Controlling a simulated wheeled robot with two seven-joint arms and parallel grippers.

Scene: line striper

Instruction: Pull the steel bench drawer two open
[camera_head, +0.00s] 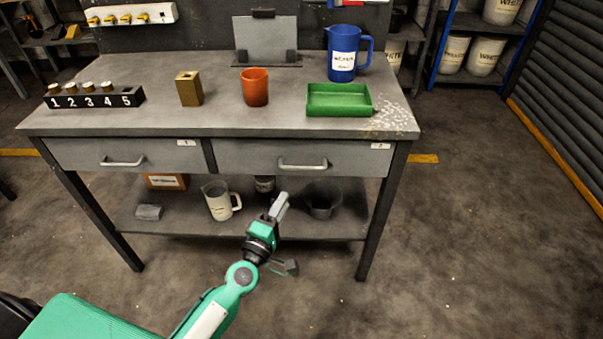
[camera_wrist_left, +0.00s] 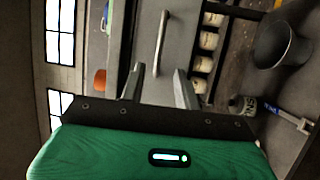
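Drawer two (camera_head: 245,156) is the right grey drawer of the steel bench (camera_head: 200,120), with a small "2" tag at its upper right. Its front looks flush with the bench. Its silver bar handle (camera_head: 303,164) is free. My left gripper (camera_head: 281,200) is in front of the bench, lower than the handle and a little left of it in the head view. In the left wrist view the fingers (camera_wrist_left: 159,88) are apart and empty, with a handle (camera_wrist_left: 161,42) beyond the gap between them, not touched. My right gripper is not in view.
Drawer one (camera_head: 75,154) is on the left and looks shut. The lower shelf holds a white jug (camera_head: 218,201) and a dark bucket (camera_head: 322,198). On the top stand a green tray (camera_head: 340,111), an orange cup (camera_head: 255,87) and a blue jug (camera_head: 343,70). Floor in front is clear.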

